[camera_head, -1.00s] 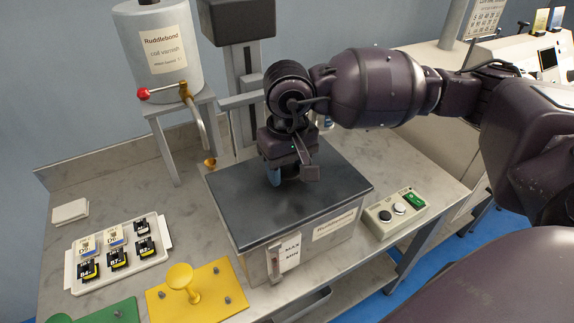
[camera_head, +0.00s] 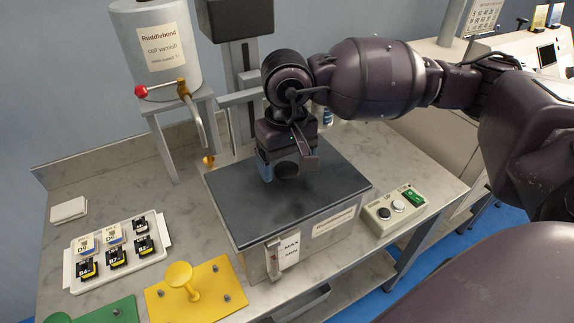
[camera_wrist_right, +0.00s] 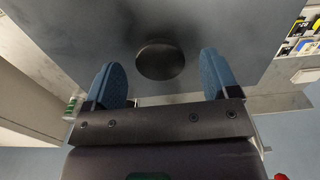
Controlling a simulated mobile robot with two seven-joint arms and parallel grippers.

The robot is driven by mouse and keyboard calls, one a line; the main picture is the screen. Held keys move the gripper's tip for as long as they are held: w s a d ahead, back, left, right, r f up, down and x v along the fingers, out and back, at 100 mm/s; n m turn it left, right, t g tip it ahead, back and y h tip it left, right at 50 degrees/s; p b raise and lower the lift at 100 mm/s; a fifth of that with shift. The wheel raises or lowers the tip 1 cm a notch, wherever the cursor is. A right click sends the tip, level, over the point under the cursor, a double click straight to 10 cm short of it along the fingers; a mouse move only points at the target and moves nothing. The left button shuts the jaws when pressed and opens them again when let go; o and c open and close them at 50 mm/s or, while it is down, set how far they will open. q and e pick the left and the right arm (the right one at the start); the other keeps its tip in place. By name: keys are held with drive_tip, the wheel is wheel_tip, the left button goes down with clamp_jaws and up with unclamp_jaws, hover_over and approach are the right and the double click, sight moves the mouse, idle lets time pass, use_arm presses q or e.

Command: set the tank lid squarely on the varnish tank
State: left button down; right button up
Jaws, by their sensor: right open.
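The dark tank lid (camera_head: 310,205) lies flat on top of the grey varnish tank (camera_head: 335,228), covering its top. It looks level and roughly in line with the tank walls, as far as this view shows. The lid also fills much of the right wrist view (camera_wrist_right: 70,38), with its round dark knob (camera_wrist_right: 160,60) in the middle. My right gripper (camera_head: 282,177) is just above the lid. In the wrist view its blue fingers (camera_wrist_right: 162,82) are apart, with the knob between and beyond them, touching neither. My left gripper is not in view.
A varnish drum (camera_head: 155,50) on a stand is at back left. A white tray of small parts (camera_head: 118,255) and a yellow plate with a spool-shaped piece (camera_head: 195,295) stand left of the tank. A button box (camera_head: 393,210) sits close at its right.

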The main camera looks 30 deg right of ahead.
wheel_tip(320, 180, up, 8)
drive_tip(key=shift+p, duration=0.3)
drive_tip(key=shift+r, duration=0.75)
